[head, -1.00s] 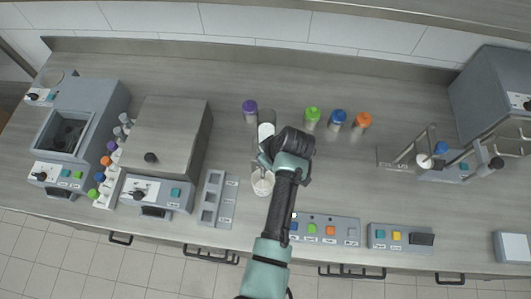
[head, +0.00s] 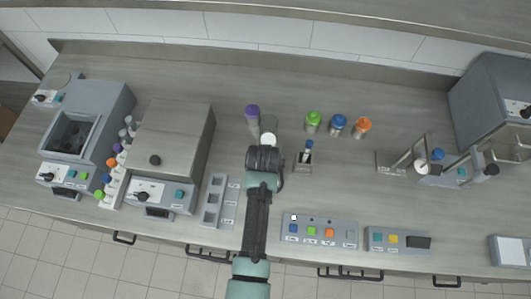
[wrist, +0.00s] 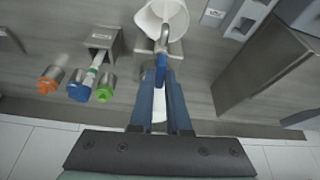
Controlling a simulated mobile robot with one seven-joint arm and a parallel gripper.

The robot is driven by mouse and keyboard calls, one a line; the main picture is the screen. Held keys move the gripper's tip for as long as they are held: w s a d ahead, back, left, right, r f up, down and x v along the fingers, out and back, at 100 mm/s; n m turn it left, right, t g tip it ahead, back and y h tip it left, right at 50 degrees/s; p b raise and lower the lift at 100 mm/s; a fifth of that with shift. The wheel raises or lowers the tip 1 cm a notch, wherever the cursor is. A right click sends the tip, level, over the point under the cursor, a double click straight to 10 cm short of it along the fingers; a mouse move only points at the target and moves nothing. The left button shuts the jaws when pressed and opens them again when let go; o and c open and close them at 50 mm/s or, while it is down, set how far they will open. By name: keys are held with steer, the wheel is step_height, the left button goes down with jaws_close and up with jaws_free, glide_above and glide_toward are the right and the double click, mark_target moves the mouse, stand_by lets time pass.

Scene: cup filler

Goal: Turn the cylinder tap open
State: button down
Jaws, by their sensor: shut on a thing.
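The white cylinder (head: 269,139) stands near the middle of the counter, partly hidden behind my gripper (head: 263,158). In the wrist view, its curved metal tap spout (wrist: 163,38) ends over a white cup (wrist: 150,22). A blue tap handle (wrist: 161,64) lies at the fingertips of my gripper (wrist: 161,76). The fingers are shut on the handle, with a narrow gap between them farther back. My wrist and arm hide the cup and the tap in the head view. How far the tap is turned is not clear.
A purple-capped jar (head: 252,115) stands behind the cylinder. Green (head: 312,122), blue (head: 338,125) and orange (head: 361,127) capped jars stand to the right. A small metal holder (head: 302,168) with a blue-topped tube is close to my gripper. A button panel (head: 320,231) lies in front.

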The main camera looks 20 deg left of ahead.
stand_by(0.3)
steer(key=c, duration=0.9)
jaws_free()
steer(key=shift+r, duration=0.1)
steer(key=b+v, duration=0.2)
steer(key=v, duration=1.1)
steer(key=shift+a, duration=0.15)
